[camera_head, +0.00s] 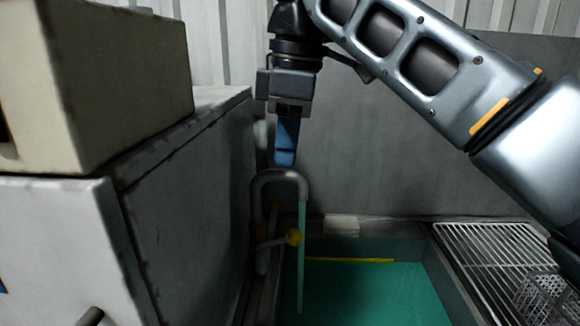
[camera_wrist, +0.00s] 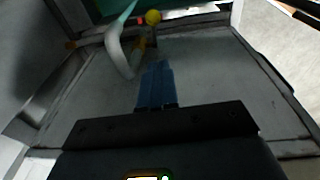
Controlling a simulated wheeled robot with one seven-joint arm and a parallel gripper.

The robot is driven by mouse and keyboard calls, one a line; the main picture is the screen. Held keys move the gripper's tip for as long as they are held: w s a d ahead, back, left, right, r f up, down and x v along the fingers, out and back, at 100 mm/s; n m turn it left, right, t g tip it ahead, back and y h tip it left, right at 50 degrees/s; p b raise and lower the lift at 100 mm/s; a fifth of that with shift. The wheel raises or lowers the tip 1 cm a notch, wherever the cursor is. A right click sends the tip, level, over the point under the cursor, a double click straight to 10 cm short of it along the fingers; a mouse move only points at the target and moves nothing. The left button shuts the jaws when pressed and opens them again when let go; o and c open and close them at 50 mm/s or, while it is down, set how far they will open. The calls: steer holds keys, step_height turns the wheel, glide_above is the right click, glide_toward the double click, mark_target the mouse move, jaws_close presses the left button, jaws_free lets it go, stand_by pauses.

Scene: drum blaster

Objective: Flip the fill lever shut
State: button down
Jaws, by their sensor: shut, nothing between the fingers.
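The fill lever's yellow ball knob (camera_head: 294,237) is at the left side of the tank, below the curved grey fill pipe (camera_head: 280,176). A thin teal stream (camera_head: 301,215) falls from the pipe's mouth into the tank. In the wrist view the yellow knob (camera_wrist: 152,17) is at the top, with its yellow stem beside the pale pipe (camera_wrist: 117,52). My gripper (camera_head: 285,160) points down with its blue fingers together and empty, just above the pipe bend in the head view. In the wrist view its fingertips (camera_wrist: 158,66) are below the knob and apart from it.
The tank (camera_head: 436,276) holds teal liquid (camera_head: 375,292). A wire rack (camera_head: 490,250) is at its right. A grey cabinet (camera_head: 190,190) with a beige box (camera_head: 120,85) on it stands close at left. A grey wall panel (camera_head: 400,160) stands behind.

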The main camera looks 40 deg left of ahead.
glide_above(300, 235)
steer(key=s+a, duration=0.2)
step_height(300, 235, down, 8)
steer(key=f, duration=0.1)
steer(key=f+p, duration=0.1)
steer(key=f, duration=0.1)
steer(key=shift+w+d+f, duration=0.1)
steer(key=shift+w+d, duration=0.15)
steer(key=shift+w, duration=0.15)
steer(key=shift+w+d+f+p, duration=0.15)
steer(key=shift+f+p, duration=0.15)
steer(key=shift+f, duration=0.25)
steer(key=shift+f, duration=0.1)
steer(key=shift+w+d+f+g+y, duration=0.25)
steer(key=shift+d+f+g+y, duration=0.1)
steer(key=shift+d+f+y, duration=0.2)
steer(key=shift+w+d+f+g+y, duration=0.25)
steer(key=shift+d+f+g+y, duration=0.15)
steer(key=shift+y, duration=0.25)
steer(key=shift+w+d+f+g+y+b, duration=0.2)
steer(key=shift+f+g+y+b, duration=0.1)
steer(key=shift+f+y, duration=0.2)
steer(key=shift+w+d+f+g+y+b, duration=0.15)
steer(key=shift+f+g+y, duration=0.1)
steer(key=shift+f+y, duration=0.2)
steer(key=shift+w+d+f+g+y+b, duration=0.1)
steer(key=shift+d+f+g+y+b, duration=0.1)
steer(key=shift+f+g+y+b, duration=0.25)
steer(key=shift+r, duration=0.1)
